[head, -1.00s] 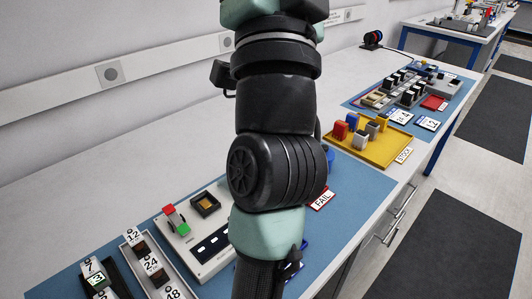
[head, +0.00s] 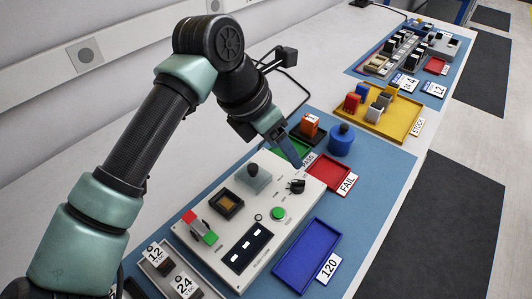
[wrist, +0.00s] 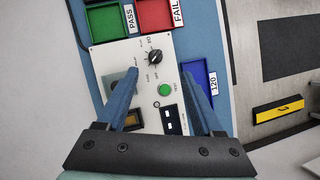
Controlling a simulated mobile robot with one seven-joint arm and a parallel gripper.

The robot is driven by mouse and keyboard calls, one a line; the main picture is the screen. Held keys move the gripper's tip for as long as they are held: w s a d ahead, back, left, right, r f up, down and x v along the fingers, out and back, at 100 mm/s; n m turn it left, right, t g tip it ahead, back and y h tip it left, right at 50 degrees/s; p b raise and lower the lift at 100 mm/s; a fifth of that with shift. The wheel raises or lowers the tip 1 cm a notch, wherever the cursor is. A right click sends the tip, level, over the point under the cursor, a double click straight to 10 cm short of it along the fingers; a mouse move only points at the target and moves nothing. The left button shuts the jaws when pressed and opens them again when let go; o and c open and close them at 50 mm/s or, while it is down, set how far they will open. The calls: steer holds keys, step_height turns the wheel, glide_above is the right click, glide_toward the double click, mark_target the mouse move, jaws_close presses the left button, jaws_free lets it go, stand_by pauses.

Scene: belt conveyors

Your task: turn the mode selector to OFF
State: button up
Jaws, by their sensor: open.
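The mode selector (head: 297,186) is a black rotary knob on the far right part of a light grey control panel (head: 285,243). In the wrist view the knob (wrist: 154,58) shows near the top of the panel, with small markings around it that I cannot read surely. Which mark it points to is not clear. My gripper (head: 296,164) is above the panel's far edge, close to the knob. In the wrist view its two blue fingers (wrist: 160,66) are spread, with the knob between and just beyond the tips. Contact is not visible.
A green button (head: 278,214), a red-green rocker (head: 198,227) and dark display windows share the panel. Beyond it are a green PASS tray (wrist: 104,20), a red FAIL tray (head: 326,174) and a blue cylinder (head: 341,140). A blue tray (head: 306,250) stands at the right.

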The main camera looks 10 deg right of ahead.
mark_target(295, 183)
steer(key=shift+y, duration=0.4)
steer(key=x, duration=0.8)
steer(key=a+x, duration=0.1)
steer(key=x, duration=0.3)
steer(key=shift+f+b, duration=0.3)
steer(key=shift+f, duration=0.25)
jaws_close()
